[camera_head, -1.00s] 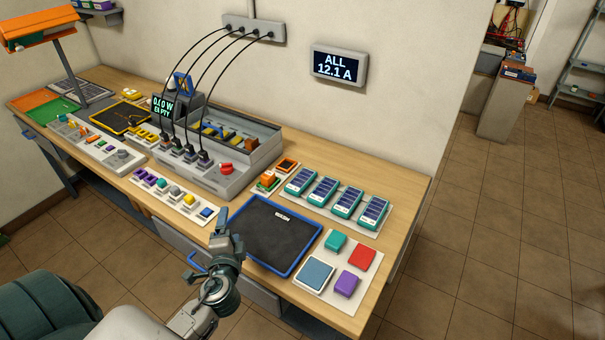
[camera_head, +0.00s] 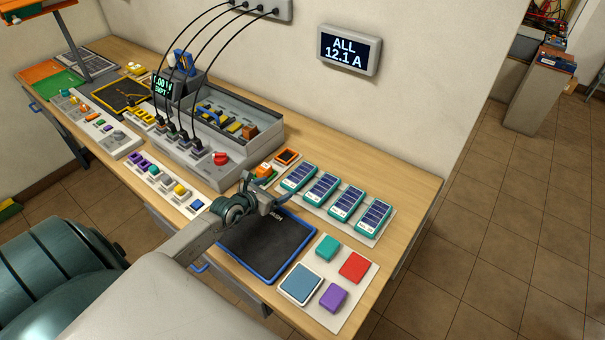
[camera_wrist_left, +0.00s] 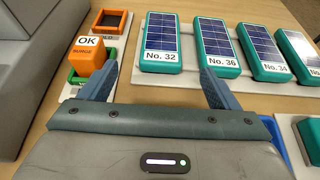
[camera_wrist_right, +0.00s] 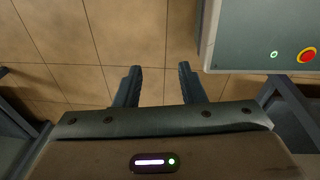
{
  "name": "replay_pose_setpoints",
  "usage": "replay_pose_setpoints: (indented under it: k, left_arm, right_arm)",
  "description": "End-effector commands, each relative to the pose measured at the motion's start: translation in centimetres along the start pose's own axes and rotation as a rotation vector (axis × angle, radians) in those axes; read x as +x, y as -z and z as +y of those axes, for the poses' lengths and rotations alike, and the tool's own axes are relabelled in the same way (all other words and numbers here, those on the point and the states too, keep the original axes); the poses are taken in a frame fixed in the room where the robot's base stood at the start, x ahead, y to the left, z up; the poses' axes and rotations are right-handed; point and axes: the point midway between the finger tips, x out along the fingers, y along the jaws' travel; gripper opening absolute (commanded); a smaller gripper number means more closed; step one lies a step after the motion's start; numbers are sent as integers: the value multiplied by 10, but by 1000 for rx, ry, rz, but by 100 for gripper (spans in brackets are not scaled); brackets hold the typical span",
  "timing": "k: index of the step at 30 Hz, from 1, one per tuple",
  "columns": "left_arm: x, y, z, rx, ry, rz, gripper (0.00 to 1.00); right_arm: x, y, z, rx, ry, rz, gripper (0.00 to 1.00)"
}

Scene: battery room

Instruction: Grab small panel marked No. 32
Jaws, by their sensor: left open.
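The small panel marked No. 32 (camera_wrist_left: 162,42) is a teal block with a dark blue solar face and a white label. It lies at the left end of a row on a pale strip; it also shows in the head view (camera_head: 297,178). My left gripper (camera_wrist_left: 157,80) is open and empty, its fingers pointing at the panel's label end, apart from it. In the head view the left gripper (camera_head: 268,192) is above the back edge of the black mat (camera_head: 262,250). My right gripper (camera_wrist_right: 158,70) is open and empty over the tiled floor.
Panels No. 36 (camera_wrist_left: 217,47), No. 34 (camera_wrist_left: 263,52) and another stand to the right of No. 32. An orange block marked OK (camera_wrist_left: 88,55) sits in a green tray close to the left finger. Coloured blocks (camera_head: 354,266) lie on a white board at front right.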

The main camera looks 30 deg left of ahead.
Motion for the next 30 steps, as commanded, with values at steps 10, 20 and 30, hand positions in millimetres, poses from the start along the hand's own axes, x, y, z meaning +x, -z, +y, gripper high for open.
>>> replay_pose_setpoints:
  k: [10,20,30]
  left_arm:
    - [43,0,-1,-4,1,-3,84]
    - [83,-1,-2,-7,2,-4,84]
    - [96,-2,-2,-5,2,-3,84]
  right_arm:
    - [8,-22,-14,4,13,-27,36]
    - [11,-6,-7,2,6,-6,36]
    - [12,-9,-2,0,1,-10,36]
